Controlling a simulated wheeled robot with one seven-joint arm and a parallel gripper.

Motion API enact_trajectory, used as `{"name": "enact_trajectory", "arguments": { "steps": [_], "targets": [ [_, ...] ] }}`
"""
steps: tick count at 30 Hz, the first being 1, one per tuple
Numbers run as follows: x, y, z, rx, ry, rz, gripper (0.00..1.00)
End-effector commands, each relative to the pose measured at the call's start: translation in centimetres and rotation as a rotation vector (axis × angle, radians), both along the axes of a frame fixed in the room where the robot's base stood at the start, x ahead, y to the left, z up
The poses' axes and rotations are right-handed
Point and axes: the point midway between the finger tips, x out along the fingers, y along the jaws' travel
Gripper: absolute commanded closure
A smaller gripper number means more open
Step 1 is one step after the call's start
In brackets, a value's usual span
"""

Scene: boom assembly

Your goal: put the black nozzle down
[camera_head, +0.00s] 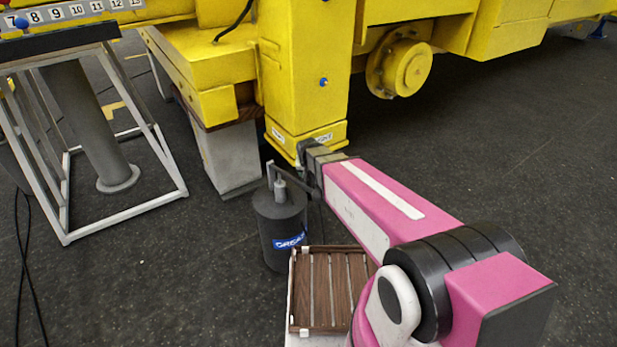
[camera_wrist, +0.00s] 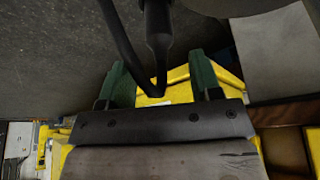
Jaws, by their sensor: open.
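In the wrist view a black nozzle (camera_wrist: 158,35) comes down from the top edge and tapers to a tip between the two green fingers of my gripper (camera_wrist: 164,78). The fingers stand apart, with a visible gap on each side of the nozzle. A dark thin rod or hose (camera_wrist: 119,45) meets it near the tip. In the head view a dark grey grease canister (camera_head: 279,222) with a blue label stands on the floor. My gripper is at the end of the pink arm, just above and right of the canister top; its fingertips are hard to make out there.
A yellow machine column (camera_head: 305,70) stands right behind my gripper, beside a grey concrete block (camera_head: 230,155). A slatted brown wooden tray (camera_head: 330,290) is in front of the canister. A white-framed stand (camera_head: 125,215) is at left. The dark floor at right is clear.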

Motion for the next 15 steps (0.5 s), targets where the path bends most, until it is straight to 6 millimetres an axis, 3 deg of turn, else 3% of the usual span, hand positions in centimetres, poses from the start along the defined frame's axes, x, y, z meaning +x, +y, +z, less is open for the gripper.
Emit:
{"name": "enact_trajectory", "arguments": {
  "steps": [1,6,15],
  "targets": [
    [-0.7,-0.1,1.4,0.001,-0.002,0.000,0.42],
    [-2.0,0.0,4.5,0.001,-0.002,0.000,0.42],
    [-3.2,0.1,7.7,0.000,0.000,0.000,0.42]
  ]
}}
